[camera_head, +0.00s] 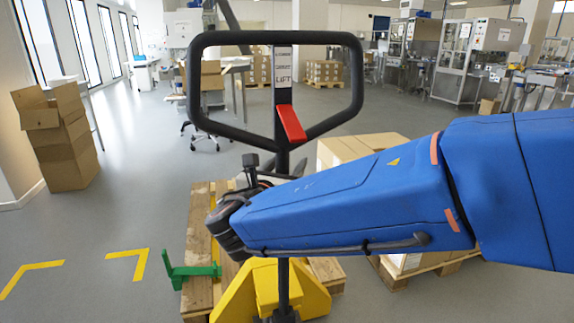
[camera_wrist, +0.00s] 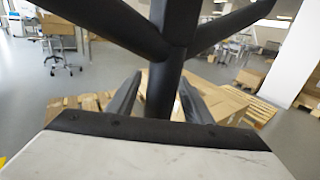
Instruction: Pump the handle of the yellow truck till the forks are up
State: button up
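The yellow truck (camera_head: 318,298) stands at the bottom middle of the head view, with a pallet behind it. Its black handle (camera_head: 350,41) rises upright to a wide loop with a red lever (camera_head: 291,123) and a LIFT label. My blue arm reaches in from the right, across the handle's shaft. Contact cannot be made out. The forks are hidden.
A wooden pallet (camera_head: 197,238) lies behind the truck, with a green bracket (camera_head: 190,271) at its left. A loaded pallet (camera_head: 398,278) stands to the right. Stacked cartons (camera_head: 68,150) stand at the left wall. The floor at left, with yellow corner marks (camera_head: 127,257), is clear.

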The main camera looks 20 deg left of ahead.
grip_shut()
dwell(1.1)
dwell(0.3)
dwell(1.4)
